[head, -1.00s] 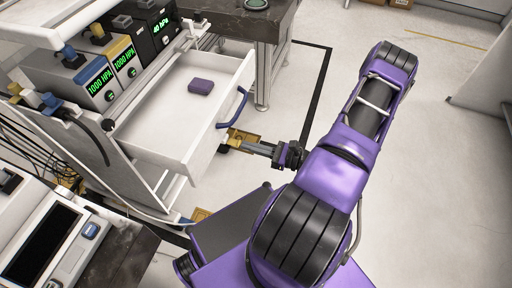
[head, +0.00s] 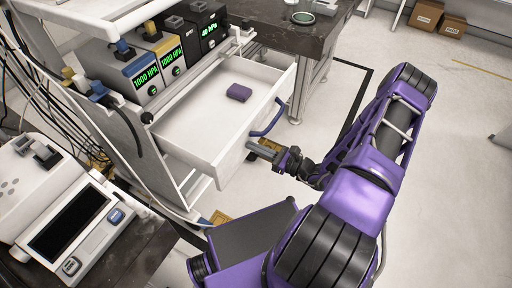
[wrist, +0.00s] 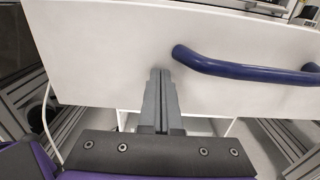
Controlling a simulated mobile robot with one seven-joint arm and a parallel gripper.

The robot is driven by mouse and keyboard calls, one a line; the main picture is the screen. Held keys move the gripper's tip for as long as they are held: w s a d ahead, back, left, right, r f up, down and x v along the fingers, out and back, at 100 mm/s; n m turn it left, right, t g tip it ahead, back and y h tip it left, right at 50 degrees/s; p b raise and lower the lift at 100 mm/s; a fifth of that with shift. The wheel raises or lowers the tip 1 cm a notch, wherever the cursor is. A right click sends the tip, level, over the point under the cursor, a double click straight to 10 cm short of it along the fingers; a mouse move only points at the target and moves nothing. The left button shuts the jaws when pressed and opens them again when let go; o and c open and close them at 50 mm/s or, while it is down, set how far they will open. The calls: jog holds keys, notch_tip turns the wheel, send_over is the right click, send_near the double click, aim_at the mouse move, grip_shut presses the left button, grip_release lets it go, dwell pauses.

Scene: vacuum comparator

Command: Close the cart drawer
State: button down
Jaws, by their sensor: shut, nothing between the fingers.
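In the wrist view the closed fingers (wrist: 160,82) point at the panel beside the handle's left end. I cannot tell whether they touch it.
Several gauge boxes (head: 146,79) with lit displays stand on the cart above the drawer. A dark table (head: 290,38) stands behind. A bench with a white instrument (head: 70,225) is at lower left.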

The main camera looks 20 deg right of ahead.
jog(key=b, duration=0.2)
send_over(199, 131)
jog(key=shift+w+a, duration=0.1)
jog(key=shift+w, duration=0.1)
